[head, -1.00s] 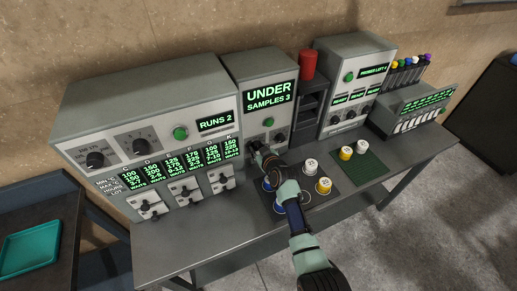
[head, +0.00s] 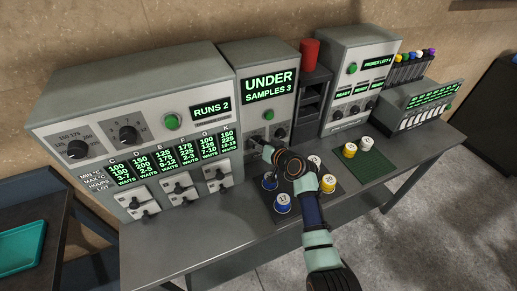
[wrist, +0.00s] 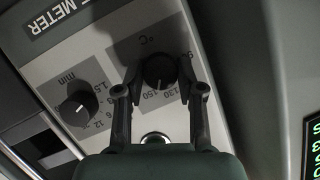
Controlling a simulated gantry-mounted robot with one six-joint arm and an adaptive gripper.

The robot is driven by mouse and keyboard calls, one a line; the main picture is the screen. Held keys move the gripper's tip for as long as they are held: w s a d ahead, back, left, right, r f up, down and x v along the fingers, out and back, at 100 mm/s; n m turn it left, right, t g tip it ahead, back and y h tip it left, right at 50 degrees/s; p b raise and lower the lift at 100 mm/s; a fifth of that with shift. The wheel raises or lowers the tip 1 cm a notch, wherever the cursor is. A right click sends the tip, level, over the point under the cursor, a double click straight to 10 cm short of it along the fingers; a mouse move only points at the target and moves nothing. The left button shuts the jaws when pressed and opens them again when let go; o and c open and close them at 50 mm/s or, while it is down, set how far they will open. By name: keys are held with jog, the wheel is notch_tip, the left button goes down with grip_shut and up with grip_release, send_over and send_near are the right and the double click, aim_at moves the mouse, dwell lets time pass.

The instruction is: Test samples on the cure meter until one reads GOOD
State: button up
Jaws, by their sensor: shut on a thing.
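The cure meter (head: 267,60) is the tall grey unit in the middle of the bench. Its green-lit screen (head: 268,88) reads "UNDER" and "SAMPLES 3". My gripper (wrist: 160,86) is at the meter's front panel, with one finger on each side of the black °C knob (wrist: 160,69), shut on it. A second knob, marked min (wrist: 76,108), stands free beside it. In the head view my gripper (head: 266,150) hides part of the panel. Blue-sided cups (head: 283,203) and yellow-sided cups (head: 328,183) stand on a dark mat, partly behind my arm.
A wide grey machine (head: 135,100) reading "RUNS 2" stands left, with dials and lot screens. A green mat (head: 372,169) holds a yellow cup (head: 349,150) and a white cup (head: 364,144). A red cylinder (head: 310,54) stands right of the meter. The bench front (head: 205,244) is clear.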

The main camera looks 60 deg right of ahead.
jog(key=shift+f+m+t+y+b, duration=0.1)
jog(key=shift+m+t+y+b, duration=0.25)
jog(key=shift+m+b, duration=0.4)
jog(key=o, duration=1.1)
jog(key=shift+o, duration=0.2)
jog(key=shift+s, duration=0.1)
jog(key=v, duration=1.2)
